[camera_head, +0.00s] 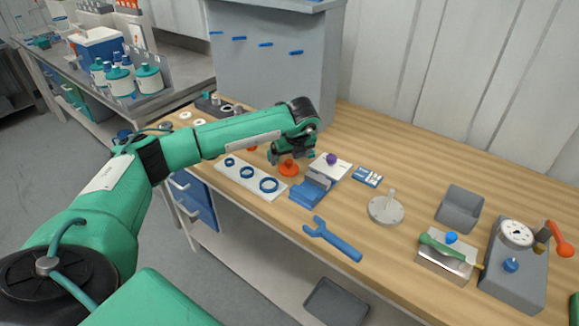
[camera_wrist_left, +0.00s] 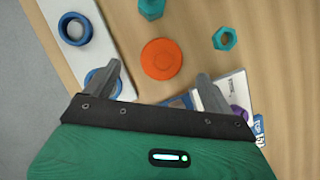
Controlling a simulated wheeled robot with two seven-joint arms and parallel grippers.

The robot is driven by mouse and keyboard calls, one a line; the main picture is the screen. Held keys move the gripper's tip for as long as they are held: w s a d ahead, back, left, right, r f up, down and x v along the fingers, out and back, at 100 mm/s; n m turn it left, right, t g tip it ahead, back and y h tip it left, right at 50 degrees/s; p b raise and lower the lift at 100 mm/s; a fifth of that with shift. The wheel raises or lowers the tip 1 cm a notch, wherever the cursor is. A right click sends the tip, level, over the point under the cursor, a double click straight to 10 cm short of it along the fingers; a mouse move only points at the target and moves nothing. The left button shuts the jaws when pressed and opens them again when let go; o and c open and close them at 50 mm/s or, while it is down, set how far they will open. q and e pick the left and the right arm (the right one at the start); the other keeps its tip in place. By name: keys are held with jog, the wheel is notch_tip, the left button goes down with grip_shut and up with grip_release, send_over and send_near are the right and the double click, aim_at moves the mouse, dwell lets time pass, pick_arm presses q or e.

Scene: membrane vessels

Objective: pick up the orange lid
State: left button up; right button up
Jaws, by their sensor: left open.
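The orange lid (camera_head: 289,169) lies on the wooden bench, under and just in front of my left gripper (camera_head: 293,155) in the head view. In the left wrist view the lid (camera_wrist_left: 162,59) is a round orange disc with a raised ring at its middle. My left gripper (camera_wrist_left: 160,84) is open and empty there. Its two grey fingers stand wide apart, and the lid appears between and a little beyond their tips, not touched by them. My right gripper is in neither view.
A white board with blue rings (camera_head: 251,178) lies left of the lid. Teal nuts (camera_wrist_left: 225,38) lie near the lid. A blue wrench (camera_head: 332,239) lies nearer the front edge.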

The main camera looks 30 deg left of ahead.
aim_at(290, 161)
pick_arm(q)
jog(key=shift+p+x, duration=0.55)
jog(key=shift+x, duration=0.5)
jog(key=x, duration=0.2)
jog(key=shift+w+f+p, duration=0.25)
jog(key=shift+p, duration=0.05)
jog(key=shift+a+f, duration=0.15)
jog(key=shift+f, duration=0.3)
jog(key=c, duration=1.1)
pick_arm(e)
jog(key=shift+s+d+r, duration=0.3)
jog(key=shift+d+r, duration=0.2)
